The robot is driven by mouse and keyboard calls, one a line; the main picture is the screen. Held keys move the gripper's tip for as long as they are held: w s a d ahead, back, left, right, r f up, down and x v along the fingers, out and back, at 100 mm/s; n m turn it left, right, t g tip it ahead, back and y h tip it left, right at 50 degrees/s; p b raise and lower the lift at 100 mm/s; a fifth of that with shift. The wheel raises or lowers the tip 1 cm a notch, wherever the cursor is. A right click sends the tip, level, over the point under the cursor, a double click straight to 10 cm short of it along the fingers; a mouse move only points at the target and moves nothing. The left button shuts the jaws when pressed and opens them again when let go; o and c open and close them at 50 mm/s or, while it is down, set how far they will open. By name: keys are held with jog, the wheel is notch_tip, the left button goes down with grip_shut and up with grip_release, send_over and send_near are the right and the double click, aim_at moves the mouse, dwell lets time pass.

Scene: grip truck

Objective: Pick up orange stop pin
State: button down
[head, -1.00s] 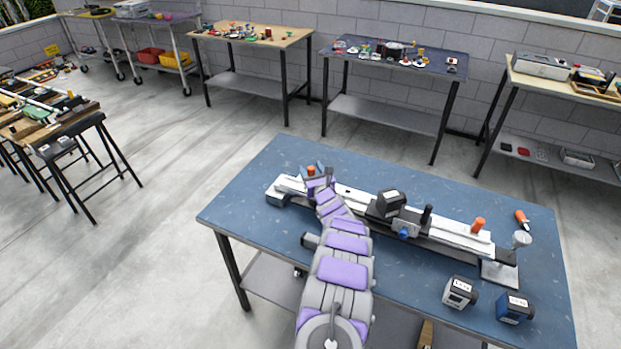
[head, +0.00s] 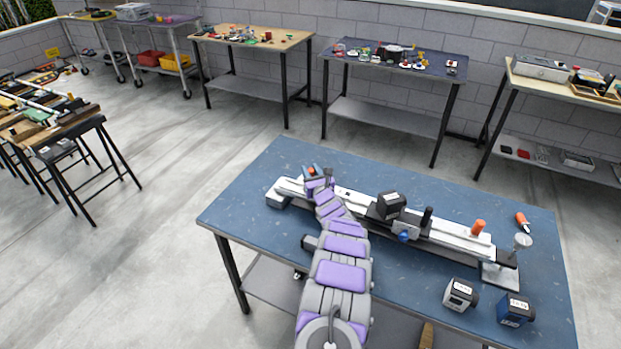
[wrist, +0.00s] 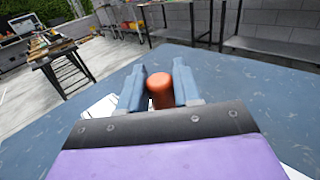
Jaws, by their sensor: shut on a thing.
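An orange stop pin (head: 311,172) stands at the left end of the long pale rail (head: 355,199) on the blue table. My gripper (head: 315,169) is at that end, shut on this pin. In the wrist view, the pin's rounded orange top (wrist: 159,90) sits between the two blue-grey fingers of my gripper (wrist: 160,84). The pin's lower part is hidden, so I cannot tell whether it is still seated in the rail. A second orange pin (head: 478,227) stands upright near the rail's right end.
A black block (head: 391,205) sits on the carriage at mid-rail. An orange-handled tool (head: 522,219), a round dial (head: 523,240) and two labelled blocks, grey (head: 460,294) and blue (head: 515,309), are at the right. The blue table's (head: 270,235) left front is clear.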

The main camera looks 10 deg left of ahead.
dwell(0.3)
jog(key=shift+r+p, duration=0.3)
jog(key=shift+r, duration=0.5)
notch_tip(320, 180, up, 2)
jog(key=shift+r+p, duration=0.25)
jog(key=shift+p, duration=0.15)
jog(key=v, duration=0.2)
jog(key=p+v, duration=0.1)
jog(key=v, duration=0.1)
jog(key=p+v, duration=0.1)
jog(key=v, duration=0.1)
jog(key=shift+s+a+r, duration=0.1)
jog(key=shift+s+a, duration=0.2)
jog(key=shift+s, duration=0.05)
jog(key=s+a+p+v, duration=0.15)
jog(key=p+v, duration=0.25)
jog(key=v, duration=0.5)
notch_tip(320, 180, up, 8)
jog(key=p, duration=0.5)
jog(key=shift+p, duration=0.35)
jog(key=shift+w+r, duration=0.1)
